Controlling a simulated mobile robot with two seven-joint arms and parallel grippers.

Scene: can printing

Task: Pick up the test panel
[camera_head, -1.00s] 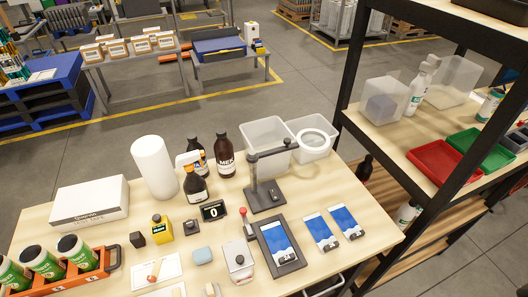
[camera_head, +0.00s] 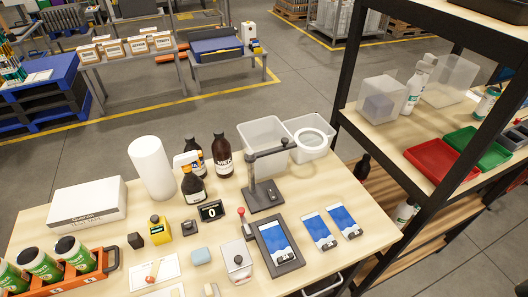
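Three flat blue-and-white panels are at the right front of the wooden table. One panel (camera_head: 276,241) lies in a dark rectangular holder (camera_head: 294,264). A second panel (camera_head: 317,231) and a third panel (camera_head: 344,220) lie flat on the bare table to its right, side by side and apart. I cannot tell from the picture which one is the test panel. Neither of my grippers is in view.
A dark stand (camera_head: 264,197) with an arm, two clear bins (camera_head: 265,136), brown bottles (camera_head: 222,155) and a white roll (camera_head: 152,168) stand behind. An orange can carrier (camera_head: 85,280) is at left. A black-framed shelf (camera_head: 345,80) rises at right.

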